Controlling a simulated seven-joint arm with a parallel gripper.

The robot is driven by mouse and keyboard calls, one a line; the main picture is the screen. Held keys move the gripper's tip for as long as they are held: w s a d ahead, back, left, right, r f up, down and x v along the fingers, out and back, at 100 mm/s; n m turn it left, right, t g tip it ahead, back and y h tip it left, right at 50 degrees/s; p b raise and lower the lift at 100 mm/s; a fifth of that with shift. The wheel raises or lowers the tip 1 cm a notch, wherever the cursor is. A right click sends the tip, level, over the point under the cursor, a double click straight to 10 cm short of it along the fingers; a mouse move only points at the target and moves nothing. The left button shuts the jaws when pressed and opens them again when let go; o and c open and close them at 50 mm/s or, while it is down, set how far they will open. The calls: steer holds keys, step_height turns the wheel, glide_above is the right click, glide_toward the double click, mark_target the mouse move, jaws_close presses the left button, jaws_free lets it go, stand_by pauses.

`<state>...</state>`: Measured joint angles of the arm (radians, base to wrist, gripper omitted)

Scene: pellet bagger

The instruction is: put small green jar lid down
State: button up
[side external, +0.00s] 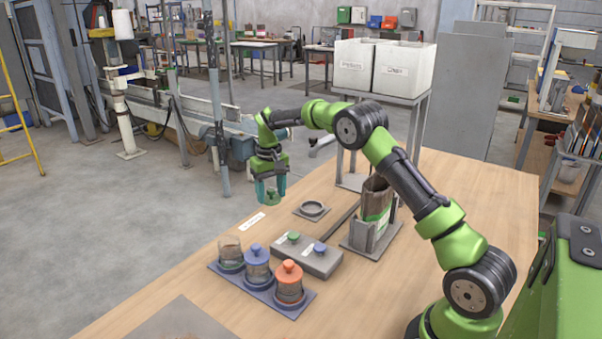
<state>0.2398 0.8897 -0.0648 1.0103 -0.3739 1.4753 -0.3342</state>
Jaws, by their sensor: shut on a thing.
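My gripper (270,190) points down near the table's far left edge, with its teal fingers shut on the small green jar lid (272,199). The lid appears held above the table, but its exact height is hard to tell. An uncovered clear jar (230,251) stands at the left end of a dark blue tray (252,291). Beside it are a jar with a blue lid (257,253) and a jar with an orange lid (290,271). A round grey ring (313,208) on a small square plate sits right of the gripper and looks empty.
A grey block (306,258) with a green knob (293,237) and a blue knob (319,247) lies behind the tray. A stand (360,236) holds a bag (376,200) to the right. A white label (252,222) lies near the table edge. White bins (378,68) stand beyond.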

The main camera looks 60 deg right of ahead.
mark_target(273, 224)
step_height(273, 224, down, 8)
steer(key=shift+r, duration=0.15)
stand_by(0.4)
steer(key=o, duration=1)
